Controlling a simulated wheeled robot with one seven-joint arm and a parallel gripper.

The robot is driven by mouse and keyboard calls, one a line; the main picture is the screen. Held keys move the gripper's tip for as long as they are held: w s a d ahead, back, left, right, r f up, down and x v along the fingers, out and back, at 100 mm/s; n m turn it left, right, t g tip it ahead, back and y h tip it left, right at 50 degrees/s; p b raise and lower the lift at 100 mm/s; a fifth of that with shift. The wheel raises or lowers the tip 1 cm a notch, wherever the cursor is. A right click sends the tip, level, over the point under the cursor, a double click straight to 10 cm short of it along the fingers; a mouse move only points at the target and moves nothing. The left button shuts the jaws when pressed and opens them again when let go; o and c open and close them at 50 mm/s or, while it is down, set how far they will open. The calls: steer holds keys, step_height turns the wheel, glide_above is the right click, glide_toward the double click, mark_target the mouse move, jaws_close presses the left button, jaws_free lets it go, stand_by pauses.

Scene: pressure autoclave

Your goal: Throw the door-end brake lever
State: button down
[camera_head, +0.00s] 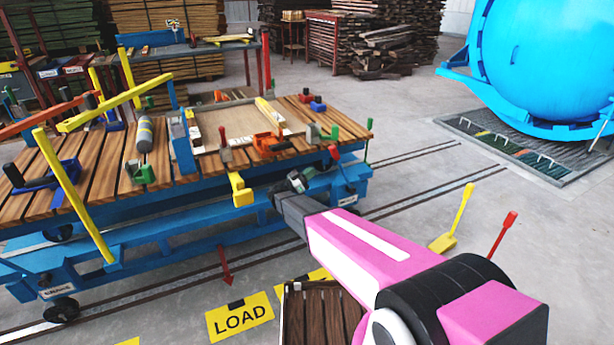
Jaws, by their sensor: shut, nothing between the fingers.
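A blue trolley with a slatted wooden deck (105,165) stands on floor rails. Its end nearer the blue autoclave (548,60) carries a small white label (348,200), too small to read surely. A short red-tipped handle (333,153) shows just above that end and may be the door-end brake lever; its lower part is unclear. My gripper (296,181), at the end of my pink arm, is shut and empty beside the trolley's near side, left of the label and below the red-tipped handle. Whether it touches the trolley cannot be told.
A yellow bracket (240,190) sticks out left of my gripper. Clamps and loose parts crowd the deck. A yellow lever (460,215) and a red-topped lever (503,233) stand on the floor at right. A LOAD sign (240,318) lies in front. Floor right of the trolley is mostly clear.

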mark_target(333, 157)
steer(key=x, duration=0.9)
steer(key=shift+w+d+r, duration=0.1)
steer(key=shift+d, duration=0.1)
steer(key=shift+d+r, duration=0.1)
steer(key=shift+d, duration=0.05)
